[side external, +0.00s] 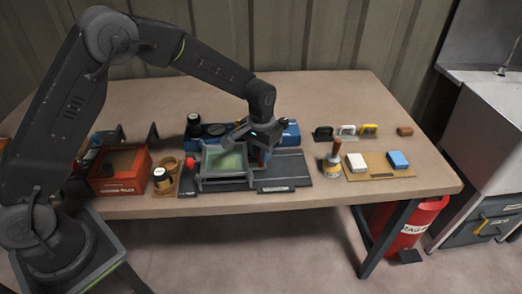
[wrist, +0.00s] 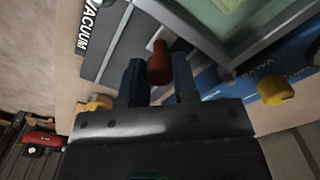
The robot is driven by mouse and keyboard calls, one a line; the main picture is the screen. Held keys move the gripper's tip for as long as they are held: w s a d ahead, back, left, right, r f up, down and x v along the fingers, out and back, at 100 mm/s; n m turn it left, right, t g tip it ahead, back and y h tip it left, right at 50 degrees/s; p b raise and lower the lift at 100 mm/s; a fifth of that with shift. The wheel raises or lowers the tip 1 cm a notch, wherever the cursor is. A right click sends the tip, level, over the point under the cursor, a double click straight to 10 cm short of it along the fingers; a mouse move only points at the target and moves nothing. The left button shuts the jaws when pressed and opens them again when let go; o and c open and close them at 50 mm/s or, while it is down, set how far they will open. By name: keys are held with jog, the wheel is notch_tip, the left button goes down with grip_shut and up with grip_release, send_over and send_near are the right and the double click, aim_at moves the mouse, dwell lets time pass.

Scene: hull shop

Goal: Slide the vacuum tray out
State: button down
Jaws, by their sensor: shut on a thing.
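The grey-framed tray with a greenish clear panel (side external: 224,162) sits on a dark base plate (side external: 285,172) at the middle of the bench. Its frame and panel also show at the top of the wrist view (wrist: 268,28). The dark plate carries a "VACUUM" label in the wrist view (wrist: 92,28). My gripper (side external: 262,157) is at the right side of the tray, low over the plate. In the wrist view my gripper (wrist: 158,75) is shut on a red handle (wrist: 158,60) that stands between its two fingers. The handle's lower end is hidden.
A blue unit (side external: 290,135) stands close behind the tray. A red knob (side external: 190,162) is at its left. A red box (side external: 120,170) stands further left. A brush-like tool (side external: 332,168) and a wooden board (side external: 375,172) with two blocks lie to the right.

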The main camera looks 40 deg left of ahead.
jog(key=w+d, duration=0.8)
jog(key=w, duration=0.1)
jog(key=shift+d, duration=0.35)
jog(key=c, duration=1.2)
grip_release()
jog(key=shift+s, duration=0.1)
jog(key=shift+o, duration=0.2)
jog(key=shift+r, duration=0.15)
notch_tip(320, 180, up, 14)
jog(key=shift+f, duration=0.2)
